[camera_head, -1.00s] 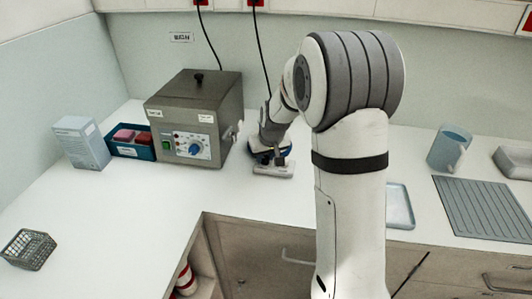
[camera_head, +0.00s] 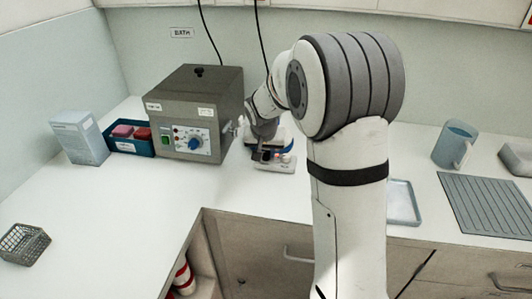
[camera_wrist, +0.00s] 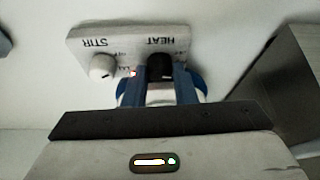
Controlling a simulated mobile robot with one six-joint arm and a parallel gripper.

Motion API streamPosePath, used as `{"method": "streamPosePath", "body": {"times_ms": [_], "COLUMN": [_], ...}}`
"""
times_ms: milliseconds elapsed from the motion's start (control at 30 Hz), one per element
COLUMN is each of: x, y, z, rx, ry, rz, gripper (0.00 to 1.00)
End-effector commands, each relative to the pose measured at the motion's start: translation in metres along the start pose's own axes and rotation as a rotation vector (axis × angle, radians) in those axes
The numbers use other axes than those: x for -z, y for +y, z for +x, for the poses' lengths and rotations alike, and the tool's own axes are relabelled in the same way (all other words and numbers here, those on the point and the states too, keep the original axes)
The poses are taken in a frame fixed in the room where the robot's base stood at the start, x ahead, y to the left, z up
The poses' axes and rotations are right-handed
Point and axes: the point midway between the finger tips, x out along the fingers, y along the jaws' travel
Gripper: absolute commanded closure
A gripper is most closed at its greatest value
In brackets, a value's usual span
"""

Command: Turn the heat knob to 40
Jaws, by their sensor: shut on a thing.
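The hotplate stirrer (camera_head: 275,165) stands on the white counter, right of the grey bath box. In the wrist view its white front panel (camera_wrist: 105,45) appears upside down, with the labels STIR and HEAT. The black heat knob (camera_wrist: 160,66) is under HEAT, and the white stir knob (camera_wrist: 102,66) is beside it. My gripper (camera_wrist: 160,82) is shut on the heat knob, its fingers on either side. In the head view my gripper (camera_head: 266,153) is at the stirrer's front. The heat knob's pointer and most of its scale are hidden or too small to read.
The grey bath box (camera_head: 196,105) with a blue dial stands close on the left. A blue tray (camera_head: 125,146), a white carton (camera_head: 80,138) and a wire basket (camera_head: 24,245) are farther left. A jug (camera_head: 453,145) stands right.

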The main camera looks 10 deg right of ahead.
Motion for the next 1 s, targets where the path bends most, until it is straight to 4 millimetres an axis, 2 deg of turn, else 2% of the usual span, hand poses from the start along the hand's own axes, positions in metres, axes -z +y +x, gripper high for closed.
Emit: {"method": "streamPosePath", "body": {"times_ms": [233, 267, 500, 800, 867, 1000], "x": [0.001, 0.001, 0.0, 0.0, 0.001, 0.001], "y": [0.0, 0.0, 0.0, 0.0, 0.0, 0.0], "z": [-0.001, -0.001, 0.0, -0.003, -0.009, -0.031], "rx": [0.0, 0.0, 0.0, 0.0, 0.0, 0.001], "ry": [0.001, 0.001, 0.0, 0.0, 0.001, 0.003], "rz": [0.0, 0.0, 0.0, -0.001, 0.0, -0.001], "gripper": [0.98, 0.75, 0.55, 0.54, 0.54, 0.54]}}
